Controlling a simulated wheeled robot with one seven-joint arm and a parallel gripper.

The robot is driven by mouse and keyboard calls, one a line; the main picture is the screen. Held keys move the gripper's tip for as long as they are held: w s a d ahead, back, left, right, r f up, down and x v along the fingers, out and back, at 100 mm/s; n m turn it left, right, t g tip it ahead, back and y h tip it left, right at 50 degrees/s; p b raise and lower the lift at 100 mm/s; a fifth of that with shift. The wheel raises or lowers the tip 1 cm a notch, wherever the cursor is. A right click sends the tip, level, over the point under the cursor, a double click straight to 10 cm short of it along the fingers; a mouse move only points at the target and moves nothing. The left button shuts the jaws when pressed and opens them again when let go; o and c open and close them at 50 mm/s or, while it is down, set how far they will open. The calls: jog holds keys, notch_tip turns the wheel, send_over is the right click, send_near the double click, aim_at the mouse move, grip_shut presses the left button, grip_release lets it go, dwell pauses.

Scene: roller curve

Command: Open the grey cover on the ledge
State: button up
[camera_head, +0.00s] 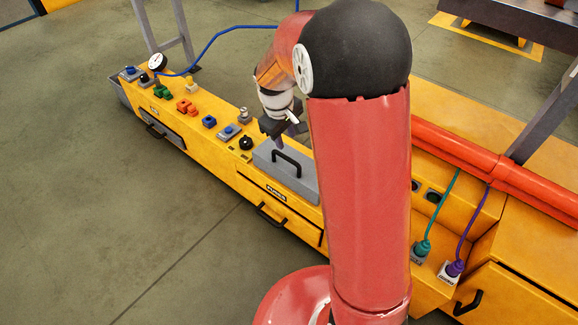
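The grey cover (272,164) lies on top of the yellow ledge (232,175), left of my red arm. A black bar handle (288,160) stands on it. The cover looks flat and closed; its right end is partly hidden behind my arm. My gripper (281,140) is above the far edge of the cover, close to the black handle. I cannot tell whether it touches the cover. Its fingers are small and partly hidden, so I cannot tell whether they are open or shut.
Several coloured knobs and switches, such as a red one (187,107), line the ledge to the left. A gauge (157,62) with a blue hose (205,48) stands at its far end. Drawer handles (270,215) stick out in front. Red pipes (460,152) run along the right. The floor in front is clear.

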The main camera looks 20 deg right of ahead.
aim_at(288, 158)
jog(key=f, duration=0.6)
jog(key=w+d+f, duration=0.1)
jog(key=f, duration=0.2)
jog(key=shift+f+b, duration=0.1)
jog(key=shift+b, duration=0.2)
grip_shut()
